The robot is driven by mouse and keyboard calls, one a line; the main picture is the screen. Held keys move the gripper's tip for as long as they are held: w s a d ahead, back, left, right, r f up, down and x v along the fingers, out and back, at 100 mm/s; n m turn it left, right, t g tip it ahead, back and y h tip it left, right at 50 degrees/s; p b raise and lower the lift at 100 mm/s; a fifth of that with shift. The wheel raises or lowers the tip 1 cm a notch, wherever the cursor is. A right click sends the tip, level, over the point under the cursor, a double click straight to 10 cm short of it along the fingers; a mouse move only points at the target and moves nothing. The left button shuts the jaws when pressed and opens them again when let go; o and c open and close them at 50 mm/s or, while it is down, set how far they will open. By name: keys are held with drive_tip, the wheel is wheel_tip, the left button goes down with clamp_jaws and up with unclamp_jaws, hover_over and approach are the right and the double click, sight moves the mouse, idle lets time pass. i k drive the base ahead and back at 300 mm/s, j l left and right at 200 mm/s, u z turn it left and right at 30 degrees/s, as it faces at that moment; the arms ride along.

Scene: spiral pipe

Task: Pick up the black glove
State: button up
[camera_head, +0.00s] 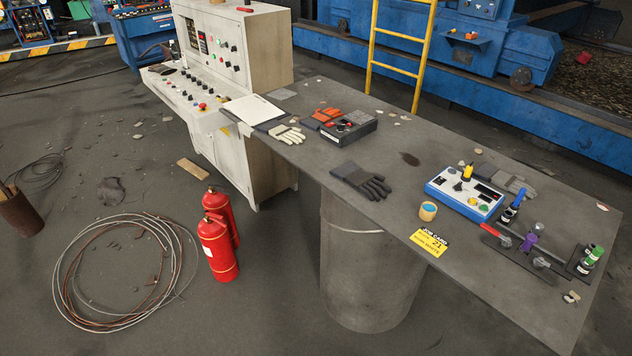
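The black glove (362,181) lies flat on the grey table (400,157), near its front edge at the middle of the picture. Its cuff points to the upper left and its fingers point to the lower right. Nothing covers it. My gripper is not in view.
A dark box (349,128), white glove (287,134) and orange glove (326,114) lie left of and behind it. Red extinguishers (217,247) stand on the floor.

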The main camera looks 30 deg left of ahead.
sight(350, 172)
drive_tip(key=u, duration=1.05)
drive_tip(key=i+j+u, duration=0.15)
drive_tip(key=i, duration=1.45)
